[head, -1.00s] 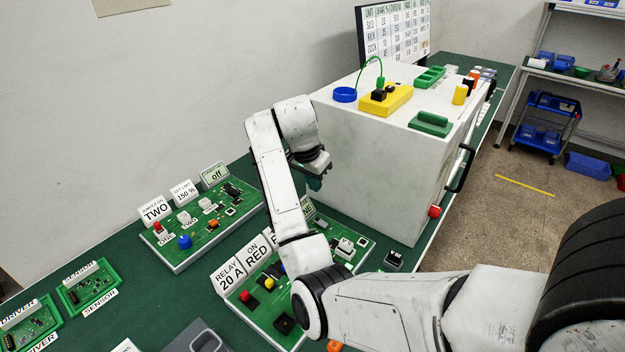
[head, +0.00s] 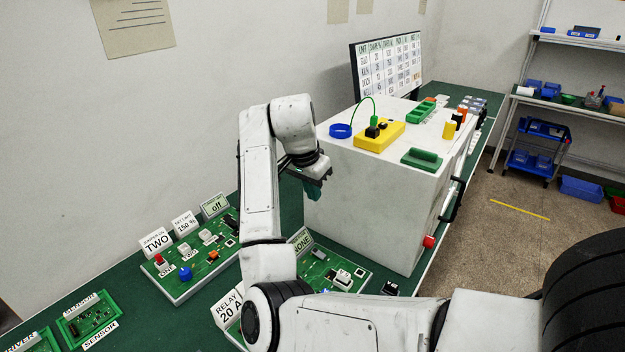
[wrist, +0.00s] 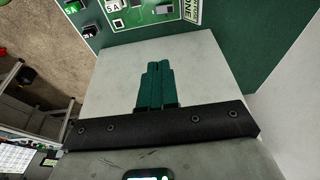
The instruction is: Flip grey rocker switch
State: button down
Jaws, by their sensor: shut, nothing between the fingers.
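My gripper (head: 314,192) is shut and empty, its dark green fingers pointing down beside the left face of the big white box. In the wrist view the fingers (wrist: 155,75) lie together in front of the box's pale surface. The near green board (head: 330,268) is below the gripper, partly hidden by my arm. A small grey block (head: 319,254) on it may be the grey rocker switch; it is too small to be sure. A white switch block (head: 343,278) sits near the board's right end. Part of a board (wrist: 140,12) shows at the top of the wrist view.
Another green board (head: 195,254) with buttons and signs lies left. A small black part (head: 390,288) lies near the table's right edge.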

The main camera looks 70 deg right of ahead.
jog(key=shift+s+v, duration=0.15)
jog(key=shift+v, duration=0.8)
jog(key=shift+s+v, duration=0.15)
jog(key=shift+v, duration=0.75)
